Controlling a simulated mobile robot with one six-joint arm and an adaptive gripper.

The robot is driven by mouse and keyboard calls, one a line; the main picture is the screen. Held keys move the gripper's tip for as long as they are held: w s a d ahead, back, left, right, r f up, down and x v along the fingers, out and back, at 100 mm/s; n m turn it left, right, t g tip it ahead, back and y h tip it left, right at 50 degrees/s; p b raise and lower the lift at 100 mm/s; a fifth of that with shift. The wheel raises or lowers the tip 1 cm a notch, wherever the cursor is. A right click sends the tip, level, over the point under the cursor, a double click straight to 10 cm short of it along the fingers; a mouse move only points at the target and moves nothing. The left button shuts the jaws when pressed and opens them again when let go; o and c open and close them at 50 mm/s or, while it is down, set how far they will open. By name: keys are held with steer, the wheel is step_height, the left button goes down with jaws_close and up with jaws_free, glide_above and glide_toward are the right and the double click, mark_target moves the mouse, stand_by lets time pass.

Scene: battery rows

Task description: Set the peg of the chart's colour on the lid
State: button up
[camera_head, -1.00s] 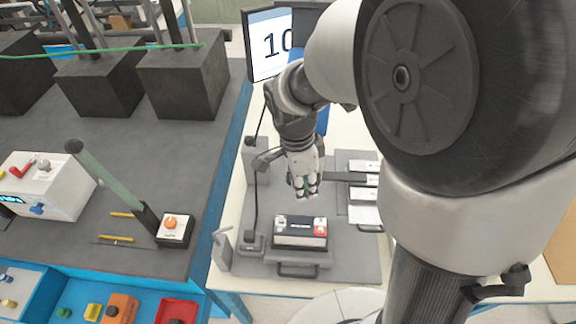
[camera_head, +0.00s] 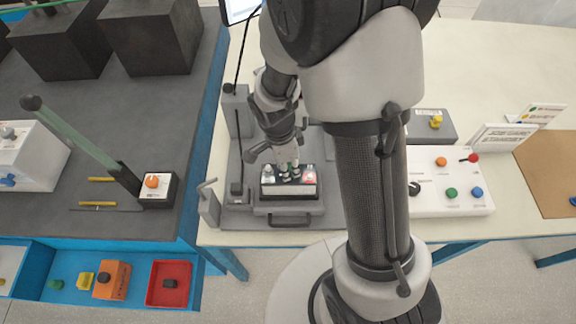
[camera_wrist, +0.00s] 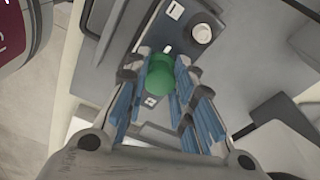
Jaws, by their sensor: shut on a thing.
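My gripper (camera_head: 290,174) is shut on a green peg (camera_wrist: 161,76), with its blue-padded fingers on either side of it in the wrist view. The gripper is right over a dark battery unit (camera_head: 289,191) with a grey terminal at its left end and a red part at its right. The unit's dark lid (camera_wrist: 152,45) lies under the peg in the wrist view, beside a white round terminal (camera_wrist: 202,33). I cannot tell whether the peg touches the lid.
A button panel (camera_head: 450,187) and a grey box with a yellow knob (camera_head: 435,121) stand right of my arm.

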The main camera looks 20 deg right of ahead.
steer(key=shift+r, duration=0.1)
steer(key=shift+f, duration=0.2)
steer(key=o, duration=0.9)
steer(key=shift+r, duration=0.1)
steer(key=shift+r, duration=0.1)
step_height(320, 180, up, 12)
steer(key=a+p, duration=0.1)
steer(key=p, duration=0.2)
steer(key=s+d+r+n+t+y, duration=0.1)
steer(key=s+r+n+t, duration=0.3)
steer(key=s+r+n, duration=1.1)
steer(key=r+n, duration=0.1)
steer(key=n, duration=0.1)
steer(key=shift+s+d+n+t, duration=0.15)
steer(key=shift+n+t, duration=0.15)
steer(key=shift+n, duration=0.1)
